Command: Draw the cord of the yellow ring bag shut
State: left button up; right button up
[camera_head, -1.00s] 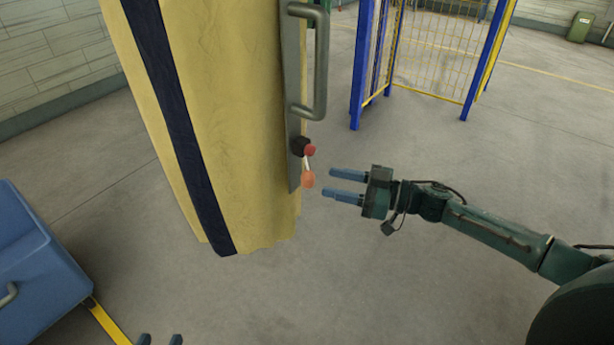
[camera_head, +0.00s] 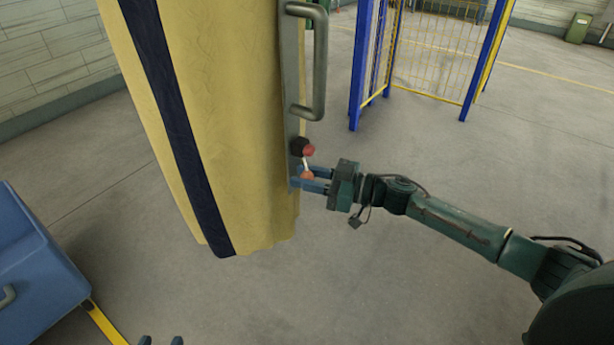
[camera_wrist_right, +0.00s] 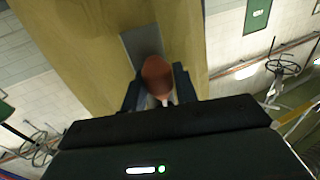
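The yellow bag (camera_head: 235,120) with a dark navy stripe hangs large at the left of the head view. A grey strip on its right edge carries a black and red knob (camera_head: 303,148). A pale cord drops from it to an orange cord end (camera_head: 307,175), also seen in the right wrist view (camera_wrist_right: 157,75). My right gripper (camera_head: 308,179) is open, its fingers on either side of the cord end. In the wrist view (camera_wrist_right: 157,88) the fingers stand close to it; contact is unclear. My left gripper (camera_head: 161,341) shows only two separated fingertips at the bottom edge. The bag's top is cut off.
A grey bar handle (camera_head: 319,65) stands out from the strip above the knob. A blue bin (camera_head: 35,265) is at the lower left. A blue and yellow mesh frame (camera_head: 430,50) stands behind. Floor between is clear.

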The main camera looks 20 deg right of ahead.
grip_shut()
